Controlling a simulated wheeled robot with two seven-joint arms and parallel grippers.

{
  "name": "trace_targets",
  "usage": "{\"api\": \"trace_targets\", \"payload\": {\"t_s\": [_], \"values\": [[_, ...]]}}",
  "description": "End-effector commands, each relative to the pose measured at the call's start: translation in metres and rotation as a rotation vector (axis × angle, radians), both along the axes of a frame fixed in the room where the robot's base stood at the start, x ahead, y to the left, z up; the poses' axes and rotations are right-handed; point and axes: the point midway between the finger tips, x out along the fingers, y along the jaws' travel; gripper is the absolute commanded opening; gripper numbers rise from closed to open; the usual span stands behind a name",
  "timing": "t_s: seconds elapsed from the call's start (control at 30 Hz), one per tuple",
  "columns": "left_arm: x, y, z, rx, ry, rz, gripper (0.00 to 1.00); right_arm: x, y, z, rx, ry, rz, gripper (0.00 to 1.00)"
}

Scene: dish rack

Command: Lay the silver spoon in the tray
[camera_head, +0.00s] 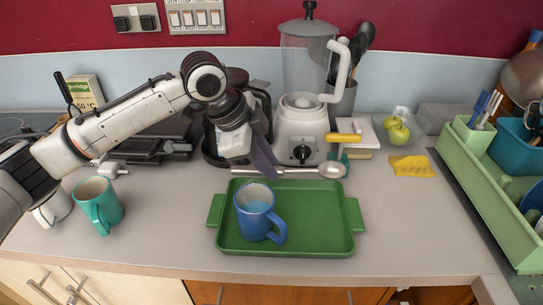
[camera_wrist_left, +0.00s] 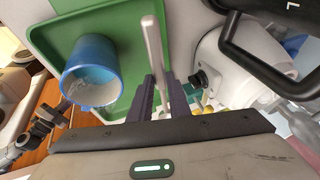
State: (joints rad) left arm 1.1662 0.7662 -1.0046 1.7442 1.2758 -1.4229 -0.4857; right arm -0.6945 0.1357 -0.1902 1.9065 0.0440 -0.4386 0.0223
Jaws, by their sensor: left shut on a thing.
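The silver spoon (camera_head: 332,169) lies lengthwise along the back edge of the green tray (camera_head: 338,239), bowl to the right. My left gripper (camera_head: 265,163) comes from above and is shut on the spoon's handle. In the left wrist view the spoon handle (camera_wrist_left: 152,42) runs between my left gripper's fingers (camera_wrist_left: 161,88), with the green tray (camera_wrist_left: 85,38) beside and beneath it. Whether the spoon is lifted or touches the counter or tray rim, I cannot tell. My right gripper is not in view.
A blue mug (camera_head: 256,212) stands in the tray's left-middle part; the tray's right side is free. A blender (camera_head: 302,130) stands close behind. A teal mug (camera_head: 99,203) is at left. A yellow cloth (camera_head: 413,166) and green dish rack (camera_head: 473,185) are at right.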

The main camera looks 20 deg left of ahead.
Motion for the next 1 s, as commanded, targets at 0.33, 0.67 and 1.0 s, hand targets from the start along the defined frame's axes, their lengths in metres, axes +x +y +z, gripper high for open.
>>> {"api": "trace_targets", "payload": {"t_s": [0.33, 0.67, 1.0], "values": [[-0.001, 0.001, 0.001, -0.003, -0.001, -0.003, 0.00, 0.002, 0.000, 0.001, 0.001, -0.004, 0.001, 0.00], [-0.001, 0.002, -0.025, -0.003, 0.001, -0.005, 0.00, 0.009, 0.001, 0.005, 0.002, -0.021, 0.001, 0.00], [-0.001, 0.002, -0.056, -0.003, -0.001, -0.003, 0.00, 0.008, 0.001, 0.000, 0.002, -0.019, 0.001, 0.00]]}}
